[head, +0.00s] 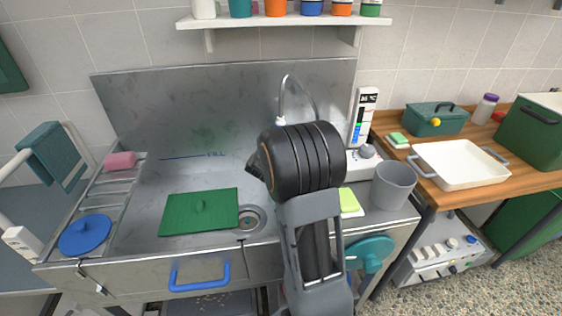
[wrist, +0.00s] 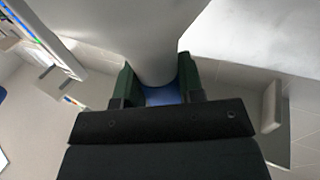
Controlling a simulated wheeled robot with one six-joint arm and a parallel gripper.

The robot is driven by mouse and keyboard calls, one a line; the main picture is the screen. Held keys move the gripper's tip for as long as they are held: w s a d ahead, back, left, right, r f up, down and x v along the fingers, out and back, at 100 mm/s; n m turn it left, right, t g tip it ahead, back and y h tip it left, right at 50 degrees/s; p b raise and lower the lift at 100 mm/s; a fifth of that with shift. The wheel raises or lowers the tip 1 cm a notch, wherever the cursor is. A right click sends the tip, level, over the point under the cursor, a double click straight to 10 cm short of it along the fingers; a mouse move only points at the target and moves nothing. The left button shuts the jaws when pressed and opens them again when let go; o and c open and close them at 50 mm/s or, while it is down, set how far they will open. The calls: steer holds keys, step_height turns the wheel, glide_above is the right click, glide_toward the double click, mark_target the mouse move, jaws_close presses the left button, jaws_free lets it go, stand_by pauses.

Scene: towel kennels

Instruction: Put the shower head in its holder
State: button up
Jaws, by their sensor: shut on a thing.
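My gripper (wrist: 158,84) shows in the wrist view, with a dark green finger on each side of a pale grey, rounded thing that looks like the shower head (wrist: 145,35). It is shut on it, and a blue patch shows between the fingers below. In the head view my arm hides the gripper. A grey hose (head: 291,78) arcs up behind the arm. A small white and blue piece (head: 281,121) shows at its left end, perhaps part of the shower head. I cannot make out the holder for certain.
A steel tub (head: 165,190) holds a green mat (head: 199,212) beside a drain (head: 250,219). A white panel with a display (head: 365,104) stands right of the arm, near a grey bucket (head: 393,187). A shelf (head: 290,22) with bottles hangs above.

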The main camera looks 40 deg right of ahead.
steer(key=shift+f+b, duration=0.3)
steer(key=shift+b, duration=0.05)
stand_by(0.3)
steer(key=shift+f, duration=0.25)
steer(key=shift+f+b, duration=0.2)
steer(key=shift+b, duration=0.3)
stand_by(0.4)
steer(key=o, duration=1.2)
steer(key=shift+f, duration=0.1)
steer(key=shift+a, duration=0.1)
steer(key=v, duration=1.3)
steer(key=shift+s+a, duration=0.25)
steer(key=shift+s, duration=0.05)
